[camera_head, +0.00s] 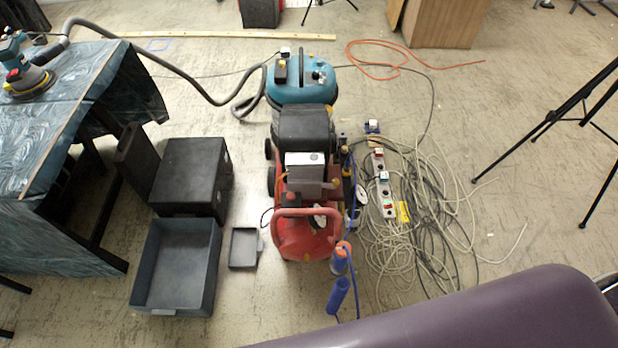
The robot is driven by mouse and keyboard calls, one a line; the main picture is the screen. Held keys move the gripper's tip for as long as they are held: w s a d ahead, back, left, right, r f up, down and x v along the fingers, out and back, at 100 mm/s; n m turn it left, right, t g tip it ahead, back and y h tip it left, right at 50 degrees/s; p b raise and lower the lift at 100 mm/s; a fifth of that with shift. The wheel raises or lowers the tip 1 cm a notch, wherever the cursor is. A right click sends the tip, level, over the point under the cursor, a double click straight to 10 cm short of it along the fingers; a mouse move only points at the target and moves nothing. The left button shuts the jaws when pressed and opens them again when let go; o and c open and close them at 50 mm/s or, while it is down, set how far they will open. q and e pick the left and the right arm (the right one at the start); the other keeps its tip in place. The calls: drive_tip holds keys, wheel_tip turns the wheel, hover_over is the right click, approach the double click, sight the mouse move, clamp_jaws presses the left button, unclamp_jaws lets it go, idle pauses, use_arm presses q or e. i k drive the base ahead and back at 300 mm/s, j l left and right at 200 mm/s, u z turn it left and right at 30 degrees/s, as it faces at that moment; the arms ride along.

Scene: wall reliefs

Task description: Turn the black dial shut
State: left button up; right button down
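A red air compressor (305,240) with a red front handle stands on the floor in the middle of the head view. A dark motor housing (306,128) sits on top of it. Small round gauges or knobs show on its right side (347,172) and near its handle (318,221). A teal vacuum (302,92) with small dark controls on top stands just behind it. Which small part is the black dial, and how it is turned, I cannot tell at this size. Neither of my grippers is in view.
A purple rounded surface (470,318) fills the lower right. Tangled cables (430,225) and a power strip (385,190) lie right of the compressor. A grey bin (139,270), black case (190,175) and draped table (55,120) stand left. A tripod (590,120) stands far right.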

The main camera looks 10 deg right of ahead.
sight(357, 211)
drive_tip(key=z, duration=0.85)
